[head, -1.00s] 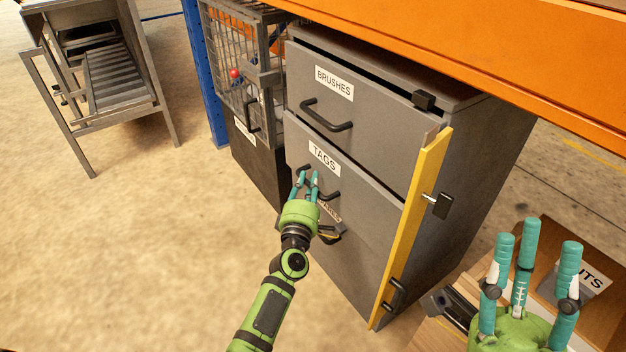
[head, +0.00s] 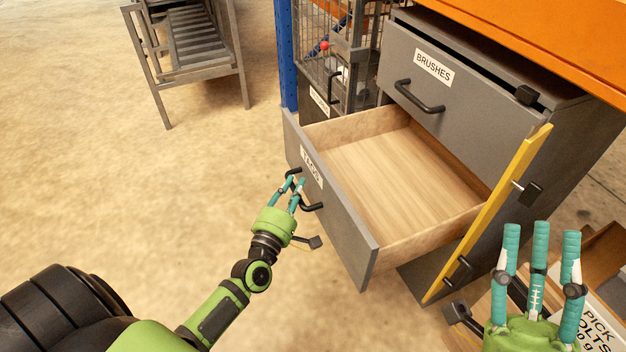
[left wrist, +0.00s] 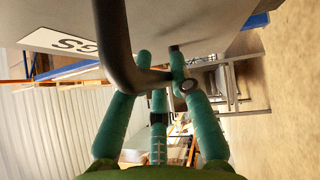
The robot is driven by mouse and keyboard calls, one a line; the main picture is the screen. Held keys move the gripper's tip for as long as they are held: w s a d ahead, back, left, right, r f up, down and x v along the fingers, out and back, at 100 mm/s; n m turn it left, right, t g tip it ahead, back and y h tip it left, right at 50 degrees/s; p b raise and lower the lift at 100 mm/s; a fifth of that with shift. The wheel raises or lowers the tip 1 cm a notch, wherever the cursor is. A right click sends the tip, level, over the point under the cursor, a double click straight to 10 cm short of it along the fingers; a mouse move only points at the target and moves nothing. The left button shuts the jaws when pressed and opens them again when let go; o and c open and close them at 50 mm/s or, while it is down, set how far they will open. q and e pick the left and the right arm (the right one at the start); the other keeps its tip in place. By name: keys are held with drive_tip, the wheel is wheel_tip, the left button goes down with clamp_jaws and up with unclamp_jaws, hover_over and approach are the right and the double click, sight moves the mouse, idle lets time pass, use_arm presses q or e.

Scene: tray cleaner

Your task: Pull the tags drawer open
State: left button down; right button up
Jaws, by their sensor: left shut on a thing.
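The tags drawer (head: 350,235) stands pulled well out of the grey cabinet in the head view. Its wooden inside (head: 400,170) is visible and looks empty. Its label (head: 312,168) is on the front, above a black handle (head: 313,207). My left gripper (head: 294,183) is shut on that handle. In the left wrist view the handle (left wrist: 120,50) passes between the teal fingers (left wrist: 160,95), and part of the label (left wrist: 60,42) shows. My right gripper (head: 540,260) is at the lower right with its fingers up and apart, holding nothing visible.
The brushes drawer (head: 440,85) above is nearly closed. A yellow bar (head: 490,215) with a black latch runs down the cabinet's right front edge. A wire cage (head: 350,50) stands behind the drawer, and a box with a label (head: 600,325) is at the lower right.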

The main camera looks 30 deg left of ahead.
use_arm(q)
drive_tip(key=shift+s+a, duration=0.3)
drive_tip(key=shift+s, duration=0.2)
drive_tip(key=c, duration=1.1)
unclamp_jaws()
drive_tip(key=s+d+f, duration=0.1)
drive_tip(key=s, duration=1)
drive_tip(key=shift+s+d+f, duration=0.25)
drive_tip(key=shift+s+f, duration=0.1)
drive_tip(key=shift+s, duration=0.05)
